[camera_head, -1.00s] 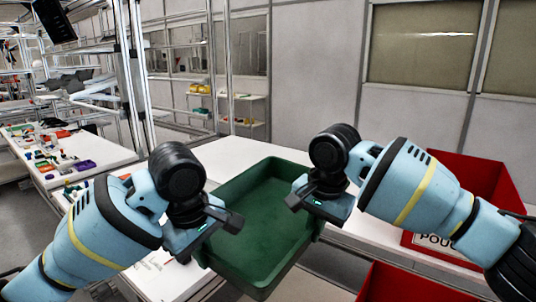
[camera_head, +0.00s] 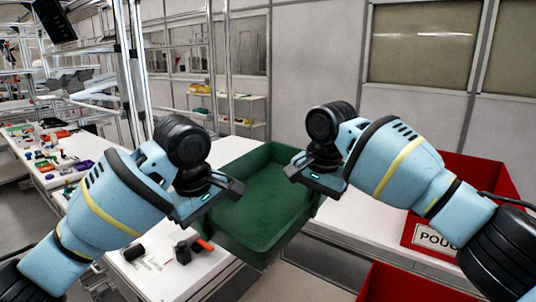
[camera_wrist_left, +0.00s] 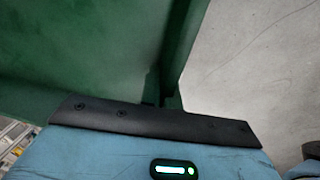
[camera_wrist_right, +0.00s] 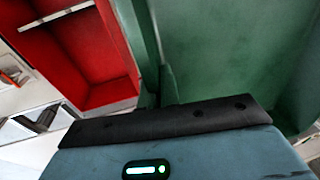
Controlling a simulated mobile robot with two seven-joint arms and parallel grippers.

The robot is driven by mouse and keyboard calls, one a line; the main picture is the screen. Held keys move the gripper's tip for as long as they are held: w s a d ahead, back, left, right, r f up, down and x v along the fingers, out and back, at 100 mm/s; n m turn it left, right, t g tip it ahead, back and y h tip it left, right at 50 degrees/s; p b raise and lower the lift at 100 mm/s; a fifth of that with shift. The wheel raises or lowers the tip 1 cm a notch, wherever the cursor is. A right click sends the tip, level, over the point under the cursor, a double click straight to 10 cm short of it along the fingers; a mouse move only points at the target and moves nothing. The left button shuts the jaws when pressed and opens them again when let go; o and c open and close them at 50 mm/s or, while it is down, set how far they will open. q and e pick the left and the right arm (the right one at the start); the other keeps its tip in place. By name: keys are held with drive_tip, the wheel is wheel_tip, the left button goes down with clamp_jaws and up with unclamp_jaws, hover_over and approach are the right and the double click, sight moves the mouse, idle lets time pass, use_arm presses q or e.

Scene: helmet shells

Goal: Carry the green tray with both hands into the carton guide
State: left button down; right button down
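The green tray (camera_head: 258,218) is an empty, open, rectangular tub held in front of me, roughly level and over the white table's edge. My left gripper (camera_head: 228,190) is at its left wall and my right gripper (camera_head: 298,172) is at its right wall. Both look shut on the walls; the fingertips are partly hidden. In the left wrist view the tray's wall (camera_wrist_left: 178,50) runs down into the gripper. In the right wrist view the tray's wall (camera_wrist_right: 145,45) does the same. I cannot make out a carton guide in any view.
A red bin (camera_head: 480,180) with a "POUC…" label stands on the right, and another red bin (camera_head: 400,285) is nearer. The white table (camera_head: 150,270) at front left holds a black cylinder (camera_head: 134,252) and an orange-and-black item (camera_head: 202,245). The back table (camera_head: 230,148) looks clear.

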use_arm(q)
drive_tip(key=shift+w+a+r, duration=0.1)
drive_tip(key=shift+w+r, duration=0.35)
drive_tip(key=shift+w, duration=0.1)
use_arm(e)
drive_tip(key=shift+w+d+r, duration=0.1)
drive_tip(key=shift+w+r, duration=0.4)
drive_tip(key=shift+w, duration=0.05)
use_arm(q)
drive_tip(key=shift+r, duration=0.1)
